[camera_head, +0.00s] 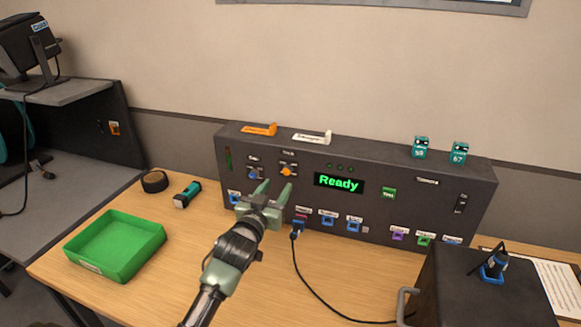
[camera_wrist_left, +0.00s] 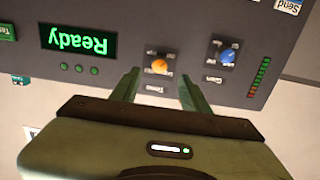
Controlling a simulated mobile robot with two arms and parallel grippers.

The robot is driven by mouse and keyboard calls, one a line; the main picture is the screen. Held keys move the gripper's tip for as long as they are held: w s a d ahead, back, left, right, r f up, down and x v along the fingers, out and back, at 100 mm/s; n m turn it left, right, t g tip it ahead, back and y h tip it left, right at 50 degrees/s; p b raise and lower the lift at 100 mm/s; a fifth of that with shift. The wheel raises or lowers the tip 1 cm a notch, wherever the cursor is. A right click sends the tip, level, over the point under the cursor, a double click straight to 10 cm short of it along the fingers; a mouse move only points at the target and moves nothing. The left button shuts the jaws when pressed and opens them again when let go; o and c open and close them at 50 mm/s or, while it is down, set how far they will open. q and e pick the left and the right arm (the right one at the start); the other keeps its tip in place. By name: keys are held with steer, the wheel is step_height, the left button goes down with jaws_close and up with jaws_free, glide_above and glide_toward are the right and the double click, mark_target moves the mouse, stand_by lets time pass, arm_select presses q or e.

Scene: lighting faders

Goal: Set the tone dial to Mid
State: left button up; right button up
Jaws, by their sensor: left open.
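The tone dial is an orange knob (camera_head: 287,170) on the front of a dark console (camera_head: 400,180), right of a blue knob (camera_head: 254,173). In the left wrist view, which is upside down, the orange knob (camera_wrist_left: 159,66) shows between my fingertips and the blue knob (camera_wrist_left: 227,56) lies to the right. The small labels and the dial's setting are too blurred to read. My left gripper (camera_head: 274,188) is open and empty, its fingers pointing at the panel near the orange knob. I cannot tell any contact. My right gripper is not in view.
A green "Ready" display (camera_head: 339,183) is right of the knobs. Coloured sockets line the console's lower front, one with a plugged black cable (camera_head: 297,232). A green tray (camera_head: 115,245) stands at left; a black box (camera_head: 480,290) with a handle stands at front right.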

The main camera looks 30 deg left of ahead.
mark_target(286, 171)
arm_select(q)
steer(key=w, duration=0.2)
steer(key=w+a+r+p, duration=0.1)
steer(key=shift+w, duration=0.25)
steer(key=shift+w+a+f, duration=0.1)
steer(key=shift+w+f, duration=0.05)
steer(key=shift+w, duration=0.45)
steer(key=shift+w+a+f, duration=0.1)
steer(key=shift+w+f, duration=0.05)
steer(key=shift+w, duration=0.8)
steer(key=shift+a, duration=0.1)
steer(key=c, duration=1)
jaws_close()
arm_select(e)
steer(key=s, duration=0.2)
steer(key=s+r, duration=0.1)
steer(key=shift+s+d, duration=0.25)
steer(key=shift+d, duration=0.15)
